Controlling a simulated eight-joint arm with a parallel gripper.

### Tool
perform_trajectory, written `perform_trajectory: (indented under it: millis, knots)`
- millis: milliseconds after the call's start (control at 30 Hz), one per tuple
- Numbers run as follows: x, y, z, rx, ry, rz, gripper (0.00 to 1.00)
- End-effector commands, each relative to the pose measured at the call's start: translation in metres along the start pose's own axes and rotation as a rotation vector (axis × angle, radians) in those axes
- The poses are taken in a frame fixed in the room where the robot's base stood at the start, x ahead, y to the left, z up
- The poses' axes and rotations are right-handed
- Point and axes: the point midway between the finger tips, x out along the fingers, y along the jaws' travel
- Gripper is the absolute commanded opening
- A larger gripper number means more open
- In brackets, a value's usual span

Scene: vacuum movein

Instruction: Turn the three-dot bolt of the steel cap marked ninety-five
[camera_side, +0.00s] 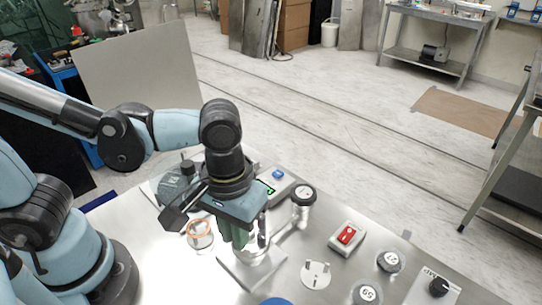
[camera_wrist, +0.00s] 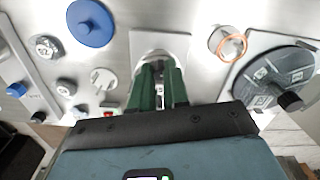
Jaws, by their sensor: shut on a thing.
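My gripper (camera_side: 240,240) points down over a bright plate (camera_side: 240,272) near the front of the steel table. I cannot make out a three-dot bolt.
A cup with a copper ring (camera_side: 200,228) stands left of my gripper. A gauge (camera_side: 303,194), a red switch (camera_side: 347,235), a pale holed disc (camera_side: 316,275), a blue disc (camera_wrist: 90,23) and a black knob (camera_side: 438,288) also stand on the table. Bare table lies between them.

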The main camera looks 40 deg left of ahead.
Motion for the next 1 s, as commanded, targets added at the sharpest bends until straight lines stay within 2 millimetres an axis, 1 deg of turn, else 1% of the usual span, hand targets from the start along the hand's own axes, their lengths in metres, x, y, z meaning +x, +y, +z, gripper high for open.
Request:
perform_trajectory:
  millis: [100, 267, 600, 633, 767, 800, 1000]
  knots:
    - [-0.0001, -0.0001, 0.0000, -0.098, 0.000, -0.001, 0.00]
    - [-0.0001, -0.0001, 0.0000, -0.197, 0.000, -0.001, 0.00]
    - [-0.0002, -0.0001, 0.0000, -0.219, 0.000, -0.001, 0.00]
    - [-0.0002, -0.0001, 0.0000, -0.219, 0.000, -0.001, 0.18]
    - [-0.0001, -0.0001, 0.0000, -0.218, 0.000, -0.001, 0.38]
    - [-0.0001, 0.0000, 0.0000, -0.218, 0.000, -0.001, 0.41]
    - [-0.0001, 0.0000, 0.0000, -0.217, 0.000, -0.001, 0.41]
